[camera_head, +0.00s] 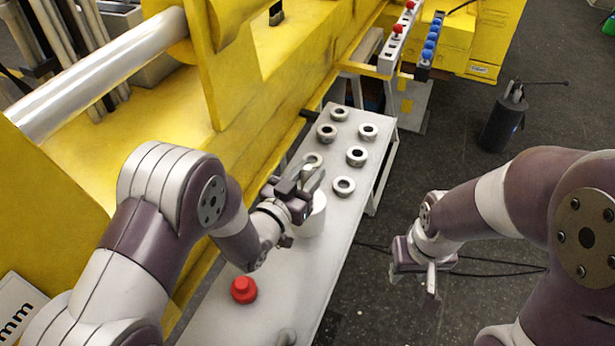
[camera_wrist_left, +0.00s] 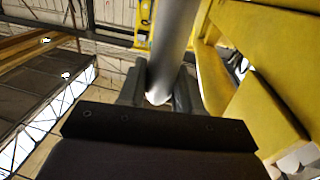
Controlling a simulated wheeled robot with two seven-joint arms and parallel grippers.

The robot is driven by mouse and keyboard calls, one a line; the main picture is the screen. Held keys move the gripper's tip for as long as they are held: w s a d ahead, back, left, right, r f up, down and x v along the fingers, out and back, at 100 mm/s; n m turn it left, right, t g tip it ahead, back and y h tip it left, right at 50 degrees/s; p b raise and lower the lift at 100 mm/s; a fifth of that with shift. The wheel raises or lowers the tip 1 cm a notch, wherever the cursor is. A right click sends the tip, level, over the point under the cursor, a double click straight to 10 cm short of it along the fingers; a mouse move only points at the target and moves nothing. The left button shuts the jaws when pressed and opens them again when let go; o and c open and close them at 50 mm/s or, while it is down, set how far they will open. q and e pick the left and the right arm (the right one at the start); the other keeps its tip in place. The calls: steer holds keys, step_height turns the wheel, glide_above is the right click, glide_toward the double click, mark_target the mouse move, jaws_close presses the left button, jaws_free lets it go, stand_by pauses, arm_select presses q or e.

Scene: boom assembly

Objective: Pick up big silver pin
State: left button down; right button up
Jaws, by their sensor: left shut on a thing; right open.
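The big silver pin (camera_head: 315,217) is a pale smooth cylinder over the grey-white bench (camera_head: 345,222) in the head view. My left gripper (camera_head: 312,180) is shut on it near its upper part, and its arm comes in from the left. In the left wrist view the pin (camera_wrist_left: 172,45) runs between the two fingers (camera_wrist_left: 160,90) and out of the top edge. I cannot tell whether its lower end touches the bench. My right gripper (camera_head: 432,275) is open and empty, off the right side of the bench.
Several ring-shaped bushings (camera_head: 357,156) lie on the far half of the bench. A red knob-like part (camera_head: 243,290) sits at the near end. The yellow boom (camera_head: 290,75) stands close along the left. A dark cylinder (camera_head: 502,122) stands on the floor at right.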

arm_select(q)
steer(key=s+d+r+p, duration=0.4)
steer(key=s+d+r, duration=0.3)
steer(key=d, duration=0.2)
steer(key=shift+r, duration=0.15)
steer(key=shift+d, duration=0.1)
steer(key=shift+r, duration=0.55)
